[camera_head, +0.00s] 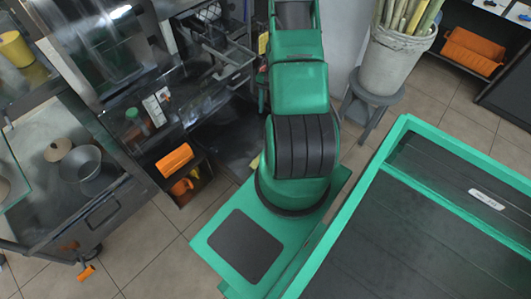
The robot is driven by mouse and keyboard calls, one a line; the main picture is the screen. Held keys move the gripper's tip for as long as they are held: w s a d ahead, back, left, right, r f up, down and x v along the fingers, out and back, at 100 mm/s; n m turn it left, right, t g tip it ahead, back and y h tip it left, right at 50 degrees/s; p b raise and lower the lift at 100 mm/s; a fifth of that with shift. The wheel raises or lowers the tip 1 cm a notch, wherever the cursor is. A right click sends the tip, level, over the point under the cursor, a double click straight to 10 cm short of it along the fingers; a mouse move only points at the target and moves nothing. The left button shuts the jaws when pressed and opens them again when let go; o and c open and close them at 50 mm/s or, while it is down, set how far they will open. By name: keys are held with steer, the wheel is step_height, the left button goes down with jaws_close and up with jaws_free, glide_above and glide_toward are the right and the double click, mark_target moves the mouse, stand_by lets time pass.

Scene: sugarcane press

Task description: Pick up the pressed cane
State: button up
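My green arm reaches away from me up the middle of the camera_head view and leaves at the top edge. My gripper is not in view, so its state and anything it holds do not show. I cannot make out a pressed cane for certain. Several yellow-green cane stalks (402,14) stand upright in a pale grey bucket (393,64) at the upper right. A metal machine or counter with wire racks (222,50) is left of my arm. My arm hides part of the area behind it.
The bucket rests on a grey stool (371,104). A shelf with an orange item (472,52) stands at the far upper right. Pots (80,163) sit on a metal counter at the left. Orange items (175,160) lie below its edge.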

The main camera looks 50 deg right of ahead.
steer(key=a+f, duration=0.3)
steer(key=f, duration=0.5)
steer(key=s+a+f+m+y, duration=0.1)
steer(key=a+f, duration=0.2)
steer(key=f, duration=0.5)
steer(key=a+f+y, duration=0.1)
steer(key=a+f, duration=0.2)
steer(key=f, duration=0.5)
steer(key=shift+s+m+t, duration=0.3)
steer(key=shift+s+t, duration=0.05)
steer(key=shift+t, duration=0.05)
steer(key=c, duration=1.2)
